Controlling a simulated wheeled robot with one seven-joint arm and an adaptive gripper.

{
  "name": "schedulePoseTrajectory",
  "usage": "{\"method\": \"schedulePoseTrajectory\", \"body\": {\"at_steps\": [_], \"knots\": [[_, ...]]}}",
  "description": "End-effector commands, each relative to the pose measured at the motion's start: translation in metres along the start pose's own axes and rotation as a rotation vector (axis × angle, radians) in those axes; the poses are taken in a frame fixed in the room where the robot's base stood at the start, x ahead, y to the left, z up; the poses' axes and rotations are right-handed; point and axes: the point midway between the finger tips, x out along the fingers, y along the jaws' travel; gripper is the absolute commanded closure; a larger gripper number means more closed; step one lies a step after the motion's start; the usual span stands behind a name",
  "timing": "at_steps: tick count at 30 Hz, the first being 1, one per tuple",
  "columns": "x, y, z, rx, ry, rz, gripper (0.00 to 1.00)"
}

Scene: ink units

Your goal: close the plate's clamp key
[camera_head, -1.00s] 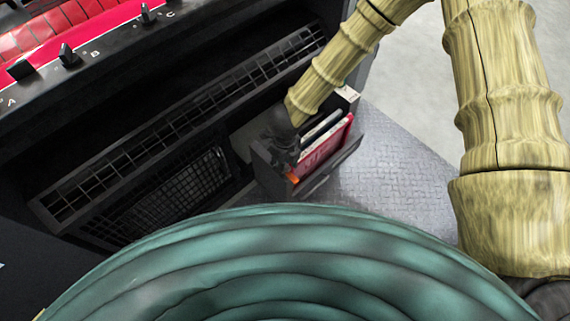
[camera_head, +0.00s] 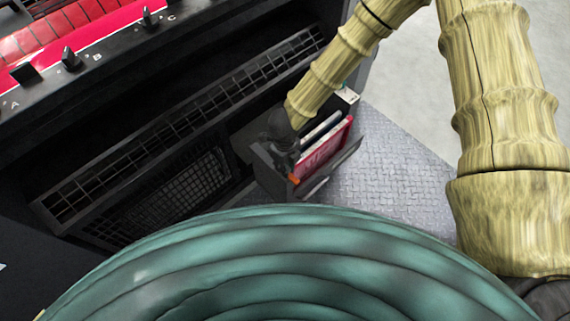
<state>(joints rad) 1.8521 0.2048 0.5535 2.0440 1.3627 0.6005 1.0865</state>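Three small dark keys or knobs stand on the black rail at the upper left, beside the letters A, B and C: key A (camera_head: 25,73), key B (camera_head: 70,58) and key C (camera_head: 150,17). Key A looks broad and flat, while B and C look narrower and upright. I cannot tell which one is the plate's clamp key. My gripper (camera_head: 284,150) is a dark shape at the end of my yellow-ridged arm, well below and to the right of the keys. It is down at the left end of a dark holder (camera_head: 325,179). Its fingertips are unclear against the dark holder.
The holder contains a red-covered flat item (camera_head: 322,152), a pale-edged item and a small orange piece (camera_head: 294,180). A long grille (camera_head: 180,127) runs left of my gripper. Patterned metal floor (camera_head: 390,170) lies open at right. My large green ridged body part covers the bottom.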

Motion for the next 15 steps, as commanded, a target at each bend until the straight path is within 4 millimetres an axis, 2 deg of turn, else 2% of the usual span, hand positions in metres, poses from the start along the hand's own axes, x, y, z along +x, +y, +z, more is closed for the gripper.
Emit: {"method": "schedulePoseTrajectory", "body": {"at_steps": [8, 15], "knots": [[-0.0062, -0.0006, -0.0003, -0.177, 0.002, -0.002, 1.0], [-0.0059, -0.0003, -0.0005, -0.404, 0.002, -0.002, 1.0]]}}
